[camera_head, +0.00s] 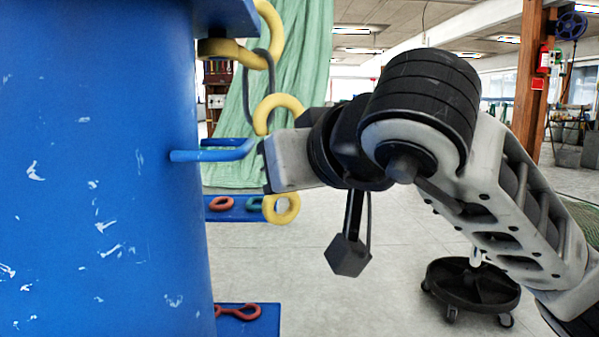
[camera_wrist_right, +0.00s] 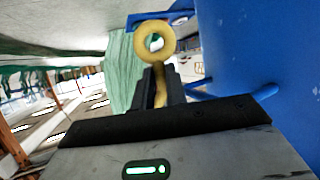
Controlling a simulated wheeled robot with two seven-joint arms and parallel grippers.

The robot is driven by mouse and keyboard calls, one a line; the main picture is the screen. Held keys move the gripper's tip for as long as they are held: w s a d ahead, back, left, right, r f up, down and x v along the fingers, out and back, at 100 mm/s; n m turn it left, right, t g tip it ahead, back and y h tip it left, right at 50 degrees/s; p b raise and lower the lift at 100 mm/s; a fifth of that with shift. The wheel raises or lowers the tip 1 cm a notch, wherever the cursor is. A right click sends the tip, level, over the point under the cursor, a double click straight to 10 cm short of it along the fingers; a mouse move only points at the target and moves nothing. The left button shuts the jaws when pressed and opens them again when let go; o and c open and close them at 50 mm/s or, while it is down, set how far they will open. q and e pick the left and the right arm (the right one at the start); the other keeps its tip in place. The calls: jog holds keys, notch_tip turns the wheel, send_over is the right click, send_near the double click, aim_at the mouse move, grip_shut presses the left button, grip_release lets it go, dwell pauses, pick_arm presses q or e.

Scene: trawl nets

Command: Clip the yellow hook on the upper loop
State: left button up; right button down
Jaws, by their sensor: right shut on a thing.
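The yellow hook shows in the head view as a curved upper end (camera_head: 277,104) and a round lower eye (camera_head: 281,208). My right gripper (camera_head: 267,165) is shut on its shank, between those ends. In the right wrist view the eye (camera_wrist_right: 155,43) stands beyond the fingers (camera_wrist_right: 161,88), with the shank between them. A dark grey loop (camera_head: 271,68) hangs at the top from a yellow curved piece (camera_head: 225,48) under a blue plate. The hook's curved end is just below and beside this loop; I cannot tell whether they touch. My left gripper is out of view.
A large blue drum (camera_head: 100,170) fills the left side, close to my right gripper. A bent blue bar (camera_head: 215,155) sticks out from it near the gripper tips. A black wheeled dolly (camera_head: 470,290) stands lower right.

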jog(key=shift+s+a, duration=0.35)
jog(key=shift+a, duration=0.35)
jog(key=shift+a+r, duration=0.1)
jog(key=shift+a, duration=0.05)
jog(key=shift+s, duration=0.1)
dwell(0.3)
pick_arm(q)
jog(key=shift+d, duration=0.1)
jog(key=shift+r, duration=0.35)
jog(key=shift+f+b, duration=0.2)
jog(key=shift+b, duration=0.35)
pick_arm(e)
jog(key=shift+s+a+f, duration=0.25)
jog(key=shift+s+a, duration=0.05)
jog(key=shift+a, duration=0.3)
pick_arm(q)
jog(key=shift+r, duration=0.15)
